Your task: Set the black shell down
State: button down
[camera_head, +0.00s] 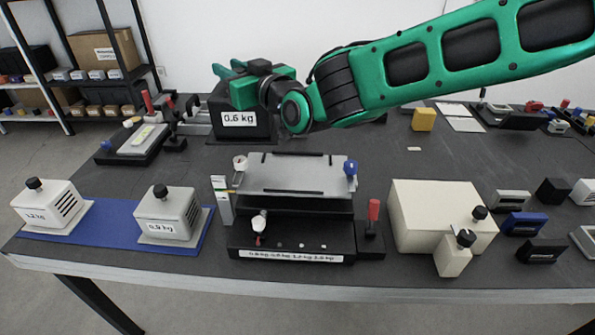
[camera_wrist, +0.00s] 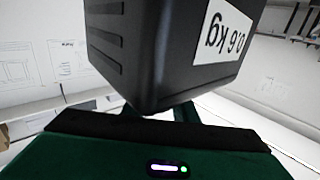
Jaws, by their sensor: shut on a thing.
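The black shell (camera_head: 226,103), a box labelled "0.6 kg", is held at the back left of the table. My gripper (camera_head: 255,74) is shut on its top. In the wrist view the shell (camera_wrist: 150,50) fills the upper middle, its label upside down, with the gripper (camera_wrist: 160,120) along the bottom edge. The jaws' contact with the shell is mostly hidden. The shell hides part of the table behind it, and I cannot tell its exact height above the surface.
A blue mat (camera_head: 122,233) at front left carries two pale shells (camera_head: 48,204) (camera_head: 168,213). A black fixture with a metal plate (camera_head: 292,175) stands in the middle. A cream block (camera_head: 430,215) is right of it. Another fixture (camera_head: 138,143) stands at back left. Dark table (camera_head: 350,130) is bare behind the middle fixture.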

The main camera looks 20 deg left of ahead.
jog(key=shift+r, duration=0.1)
jog(key=w+d+f, duration=0.1)
jog(key=d+f, duration=1)
jog(key=shift+w+d, duration=0.2)
jog(key=shift+d, duration=0.1)
jog(key=shift+f, duration=0.15)
jog(key=c, duration=1.4)
grip_release()
jog(key=shift+w+f, duration=0.1)
jog(key=shift+f, duration=0.05)
jog(key=shift+c, duration=0.2)
jog(key=v, duration=1.2)
